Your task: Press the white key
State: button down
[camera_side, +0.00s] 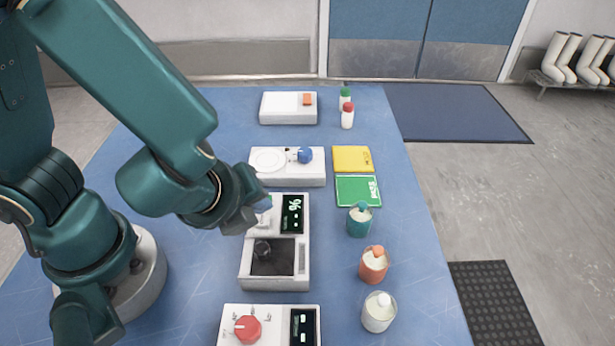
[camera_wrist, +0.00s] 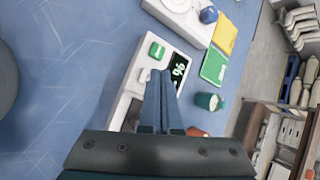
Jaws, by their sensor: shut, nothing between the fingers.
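The white grinder (camera_side: 303,258) stands mid-table with a dark display (camera_side: 292,214) showing a % sign and a dark recessed bay (camera_side: 272,262). In the wrist view, the grinder (camera_wrist: 133,84) carries a green key (camera_wrist: 157,50) left of the display (camera_wrist: 178,72). A small pale raised shape beside my fingertips may be the white key; my fingers partly cover that area, so I cannot tell. My gripper (camera_wrist: 160,73) is shut and empty, its fingertips over the panel below the green key. In the side view, my gripper (camera_side: 258,212) is at the grinder's left edge; contact is unclear.
A white device with a red knob (camera_side: 247,328) is in front; one with a blue knob (camera_side: 305,155) is behind. Teal (camera_side: 359,222), orange (camera_side: 373,267) and white (camera_side: 378,314) containers stand to the right. Yellow (camera_side: 352,158) and green (camera_side: 358,190) packets lie behind them.

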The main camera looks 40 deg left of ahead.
aim_at(261, 224)
jog(key=shift+f, duration=0.1)
jog(key=shift+f, duration=0.35)
jog(key=shift+f, duration=0.45)
dwell(0.6)
jog(key=shift+r, duration=0.9)
jog(key=shift+r, duration=2.55)
